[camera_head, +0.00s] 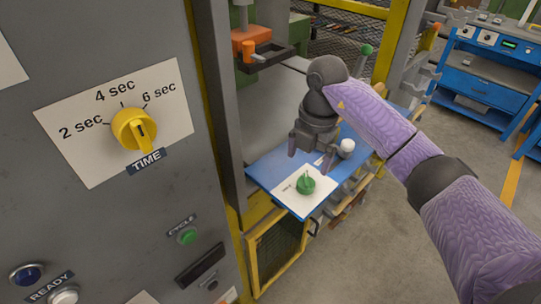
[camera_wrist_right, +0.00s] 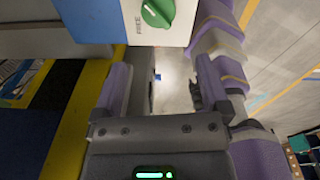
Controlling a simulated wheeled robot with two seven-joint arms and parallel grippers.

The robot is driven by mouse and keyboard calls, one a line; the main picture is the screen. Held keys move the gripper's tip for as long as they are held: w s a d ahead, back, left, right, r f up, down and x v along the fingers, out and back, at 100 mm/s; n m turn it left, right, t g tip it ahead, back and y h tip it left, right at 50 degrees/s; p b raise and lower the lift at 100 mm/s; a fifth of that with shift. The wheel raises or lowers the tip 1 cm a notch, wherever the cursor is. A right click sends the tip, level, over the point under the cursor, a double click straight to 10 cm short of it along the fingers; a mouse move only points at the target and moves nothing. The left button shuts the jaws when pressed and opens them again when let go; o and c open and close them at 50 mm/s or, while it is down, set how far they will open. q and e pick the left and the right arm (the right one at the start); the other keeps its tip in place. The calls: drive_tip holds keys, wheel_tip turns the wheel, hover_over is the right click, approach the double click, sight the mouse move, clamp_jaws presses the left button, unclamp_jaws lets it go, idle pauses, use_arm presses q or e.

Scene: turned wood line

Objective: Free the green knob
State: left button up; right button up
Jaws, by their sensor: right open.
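The green knob (camera_head: 305,184) sits on a white labelled plate (camera_head: 292,197) at the near end of a blue panel. My right gripper (camera_head: 310,160) is above and just behind the knob in the head view, fingers pointing down and apart. In the wrist view the gripper (camera_wrist_right: 160,88) is open with nothing between its fingers. My left gripper is not in view.
A white round-topped part (camera_head: 347,147) stands close to the right of my gripper. A grey cabinet with a yellow TIME dial (camera_head: 134,129) fills the left. A green ball-topped lever (camera_head: 366,50) is behind my arm. Open floor lies at the lower right.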

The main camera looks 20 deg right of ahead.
sight(307, 179)
drive_tip(key=shift+w+d+r+h, duration=0.3)
drive_tip(key=shift+w+r, duration=0.2)
drive_tip(key=shift+r, duration=0.15)
drive_tip(key=shift+w+f, duration=0.1)
drive_tip(key=shift+f, duration=0.2)
drive_tip(key=f+b, duration=0.1)
drive_tip(key=f, duration=0.3)
drive_tip(key=f+b, duration=0.1)
drive_tip(key=f, duration=0.4)
drive_tip(key=shift+s+d+f, duration=0.1)
drive_tip(key=shift+s+f, duration=0.05)
drive_tip(key=shift+s, duration=0.05)
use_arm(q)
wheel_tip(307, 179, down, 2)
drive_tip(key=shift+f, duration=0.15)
